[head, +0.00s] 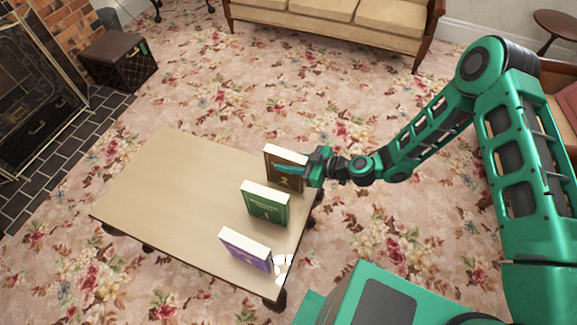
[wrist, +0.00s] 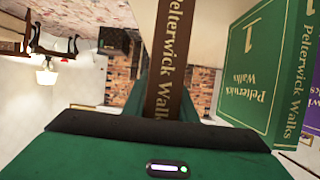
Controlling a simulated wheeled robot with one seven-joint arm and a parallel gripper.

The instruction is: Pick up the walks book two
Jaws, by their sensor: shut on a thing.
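The walks book two (head: 286,153) is brown with a large 2 on its cover and stands upright near the table's far right edge. In the wrist view its brown spine (wrist: 173,60) reads "Pelterwick Walks". My gripper (head: 296,170) is shut on this book from the right side. The fingers are partly hidden in the wrist view. The book appears to be at table level; I cannot tell whether it touches the table. A green Pelterwick Walks book (head: 265,203) with a 1 stands nearer; it also shows in the wrist view (wrist: 262,70).
A purple book (head: 246,250) stands near the table's front corner, beside a small white object (head: 282,268). The low table (head: 165,185) is clear on its left. A sofa (head: 340,15), a dark box (head: 118,62) and a fireplace (head: 40,80) stand farther off.

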